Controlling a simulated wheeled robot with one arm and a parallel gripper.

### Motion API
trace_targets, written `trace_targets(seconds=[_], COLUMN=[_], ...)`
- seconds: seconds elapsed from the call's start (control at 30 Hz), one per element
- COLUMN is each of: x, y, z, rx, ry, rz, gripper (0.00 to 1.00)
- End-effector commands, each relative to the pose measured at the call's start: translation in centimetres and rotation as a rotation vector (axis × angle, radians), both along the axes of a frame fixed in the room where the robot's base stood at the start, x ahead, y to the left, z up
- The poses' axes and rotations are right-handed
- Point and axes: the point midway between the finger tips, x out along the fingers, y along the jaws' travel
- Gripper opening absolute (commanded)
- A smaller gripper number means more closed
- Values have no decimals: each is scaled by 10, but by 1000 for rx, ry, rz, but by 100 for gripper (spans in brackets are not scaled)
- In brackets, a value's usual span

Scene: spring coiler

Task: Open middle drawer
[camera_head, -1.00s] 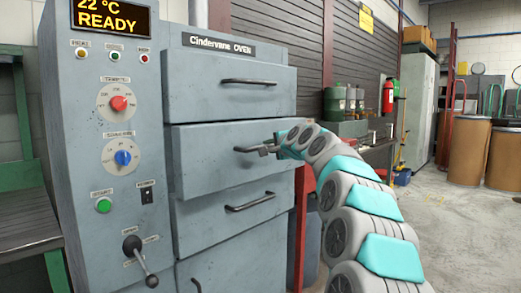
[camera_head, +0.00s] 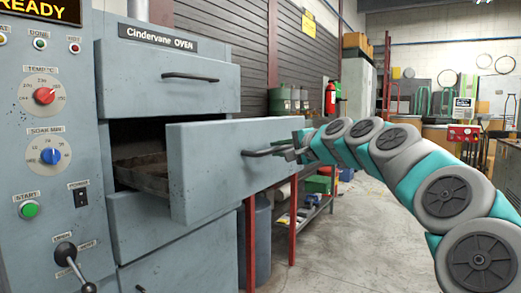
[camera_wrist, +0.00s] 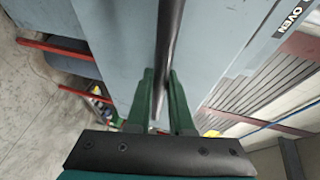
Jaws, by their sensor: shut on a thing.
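The middle drawer (camera_head: 225,160) of the grey-blue Cindervane oven stands pulled well out. Its dark interior and part of a tray (camera_head: 142,173) show behind the front. My gripper (camera_head: 297,147) is shut on the drawer's dark bar handle (camera_head: 268,151) near its right end. In the wrist view my two green fingers (camera_wrist: 160,100) close around the handle (camera_wrist: 168,45), with the grey drawer front behind it. The top drawer (camera_head: 165,78) is shut. The drawer below (camera_head: 165,220) looks shut, partly hidden by the middle drawer.
The control panel (camera_head: 50,130) with red and blue dials and a lever (camera_head: 70,258) stands left of the drawers. A red-legged bench (camera_head: 293,215) stands behind the drawer. The concrete floor (camera_head: 350,240) to the right is clear.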

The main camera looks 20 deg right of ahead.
Motion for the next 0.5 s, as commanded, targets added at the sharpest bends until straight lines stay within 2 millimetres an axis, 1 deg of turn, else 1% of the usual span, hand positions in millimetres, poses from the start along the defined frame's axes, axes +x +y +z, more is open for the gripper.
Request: trace_targets(seconds=[0.1, 0.2, 0.5], x=[-12, -18, -23], y=[-8, -13, -17], z=[0, -1, -1], rx=[1, 1, -1], ry=[0, 0, 2], rz=[-1, -1, -1], gripper=[0, 0, 0])
